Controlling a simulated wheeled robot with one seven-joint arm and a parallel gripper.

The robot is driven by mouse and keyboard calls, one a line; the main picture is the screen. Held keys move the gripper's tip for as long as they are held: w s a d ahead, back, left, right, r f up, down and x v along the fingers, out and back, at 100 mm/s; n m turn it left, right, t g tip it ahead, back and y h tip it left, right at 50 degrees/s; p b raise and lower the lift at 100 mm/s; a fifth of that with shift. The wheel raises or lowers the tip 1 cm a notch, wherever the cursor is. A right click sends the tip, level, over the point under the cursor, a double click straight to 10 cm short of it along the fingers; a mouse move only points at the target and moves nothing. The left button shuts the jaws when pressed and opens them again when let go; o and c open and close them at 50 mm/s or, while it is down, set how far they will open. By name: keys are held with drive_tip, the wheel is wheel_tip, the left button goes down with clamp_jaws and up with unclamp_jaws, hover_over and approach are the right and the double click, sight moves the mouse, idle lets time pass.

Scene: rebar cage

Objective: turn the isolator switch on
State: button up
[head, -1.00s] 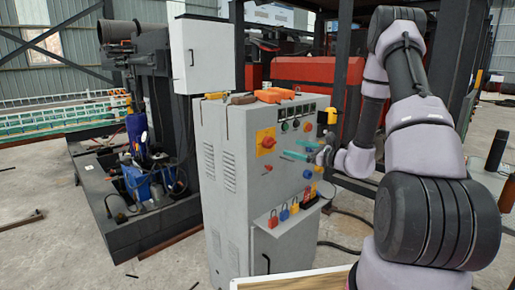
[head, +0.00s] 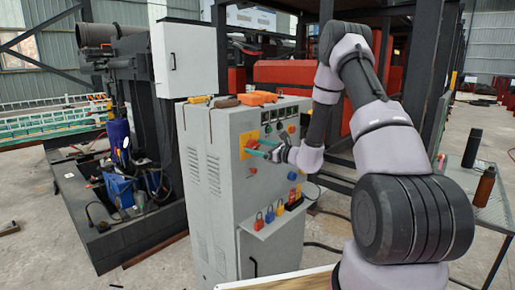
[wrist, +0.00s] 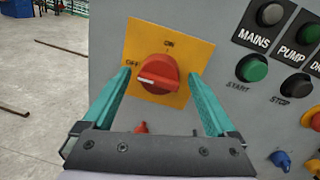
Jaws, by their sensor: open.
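The isolator switch (wrist: 158,72) is a red rotary knob on a yellow plate (wrist: 190,50) on the front of a grey cabinet. ON is marked above the knob and OFF to its left. The knob's white pointer mark lies at its left, toward OFF. My gripper (wrist: 160,76) is open, its teal fingers to the left and right of the knob with visible gaps. How near the fingertips are to the plate is hard to tell. In the head view the yellow plate (head: 244,141) shows just left of my gripper (head: 257,149), which partly covers the switch.
The cabinet (head: 213,220) has MAINS and PUMP lamps and push buttons (wrist: 252,68) right of the switch. A shelf below holds coloured padlocks (head: 269,215). Tools and an orange case (head: 257,98) lie on top. A table with bottles (head: 484,186) stands at right.

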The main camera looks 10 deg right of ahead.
drive_tip(key=shift+c, duration=0.4)
drive_tip(key=c, duration=1.2)
drive_tip(key=shift+c, duration=0.2)
